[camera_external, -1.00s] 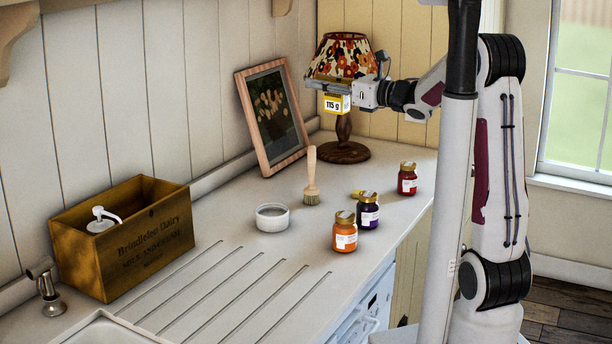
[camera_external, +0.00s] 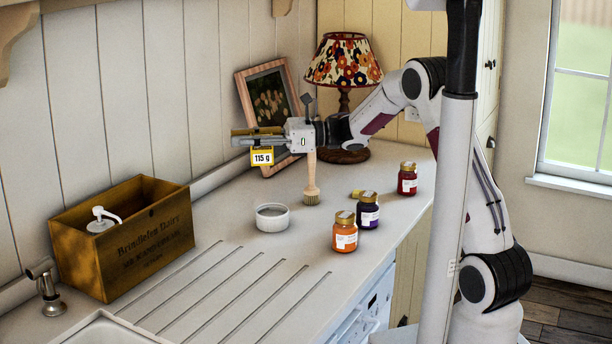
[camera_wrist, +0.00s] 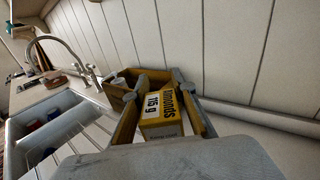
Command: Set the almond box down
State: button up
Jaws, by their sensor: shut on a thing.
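The almond box (camera_external: 262,157) is small and yellow with a white "115 g" label.
A wooden crate (camera_external: 150,250) with a white pump bottle stands at left. A white ramekin (camera_external: 272,218), a brush (camera_external: 312,185), an orange jar (camera_external: 345,235), a purple jar (camera_external: 368,212) and a red jar (camera_external: 407,180) stand on the counter (camera_external: 225,225). A lamp (camera_external: 343,62) stands behind.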

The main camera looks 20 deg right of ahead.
jog(key=s+a+f+n+g+h, duration=0.1)
jog(key=s+a+f+n+g, duration=0.5)
jog(key=s+a+f+g, duration=0.4)
notch_tip(320, 180, down, 2)
jog(key=shift+s+a+f, duration=0.1)
jog(key=shift+s+a, duration=0.15)
jog(key=shift+s, duration=0.2)
jog(key=shift+f, duration=0.15)
jog(key=shift+f, duration=3.2)
jog(key=shift+f, duration=0.6)
jog(key=o, duration=1.2)
jog(key=shift+o, duration=0.2)
jog(key=shift+r, duration=0.1)
